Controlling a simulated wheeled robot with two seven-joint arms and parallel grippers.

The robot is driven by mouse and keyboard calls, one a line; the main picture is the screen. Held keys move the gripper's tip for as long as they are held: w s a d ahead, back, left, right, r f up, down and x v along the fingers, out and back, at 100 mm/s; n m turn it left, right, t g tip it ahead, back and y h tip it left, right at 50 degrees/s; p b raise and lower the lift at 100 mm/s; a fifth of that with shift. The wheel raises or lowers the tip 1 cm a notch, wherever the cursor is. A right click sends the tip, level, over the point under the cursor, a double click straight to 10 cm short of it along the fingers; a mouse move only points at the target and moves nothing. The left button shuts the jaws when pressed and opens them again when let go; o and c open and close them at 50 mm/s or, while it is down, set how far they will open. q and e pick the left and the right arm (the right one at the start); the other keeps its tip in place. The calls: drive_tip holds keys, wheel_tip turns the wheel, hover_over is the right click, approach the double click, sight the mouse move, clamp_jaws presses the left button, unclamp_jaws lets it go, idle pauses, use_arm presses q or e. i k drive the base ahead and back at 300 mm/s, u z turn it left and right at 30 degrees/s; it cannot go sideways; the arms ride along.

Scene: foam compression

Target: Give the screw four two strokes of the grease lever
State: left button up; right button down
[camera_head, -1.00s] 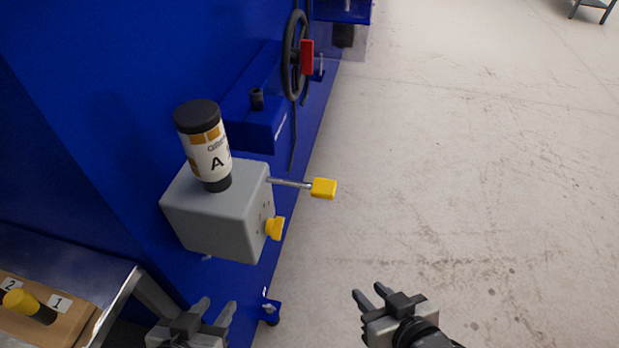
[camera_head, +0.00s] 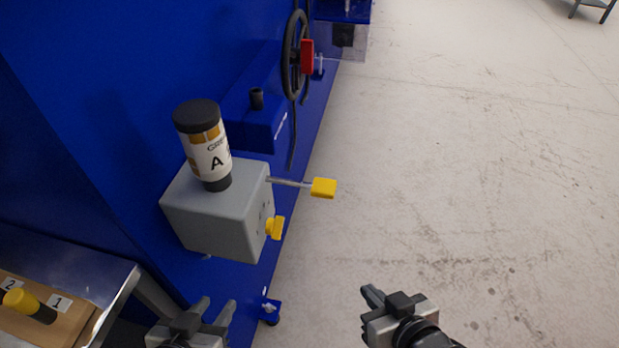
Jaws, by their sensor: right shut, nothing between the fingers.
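The grease lever (camera_head: 288,183) is a thin metal rod with a yellow end (camera_head: 323,188), sticking out to the right from the grey pump box (camera_head: 215,215). A cartridge marked A (camera_head: 211,155) with a black cap stands upright on the box. A yellow knob (camera_head: 276,228) sits on the box's right face. My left gripper (camera_head: 215,308) is open and empty below the box. My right gripper (camera_head: 372,296) is shut and empty, over the floor below and right of the lever, apart from it.
The blue machine (camera_head: 90,90) fills the left. A black handwheel with a red handle (camera_head: 307,57) is on it farther back. A metal table (camera_head: 75,260) at the lower left bears a board with a yellow-capped item (camera_head: 22,300) and labels 1 and 2.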

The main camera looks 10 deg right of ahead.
sight(325, 188)
drive_tip(key=k, duration=1)
drive_tip(key=z, duration=1.85)
drive_tip(key=i, duration=0.95)
drive_tip(key=u, duration=3.5)
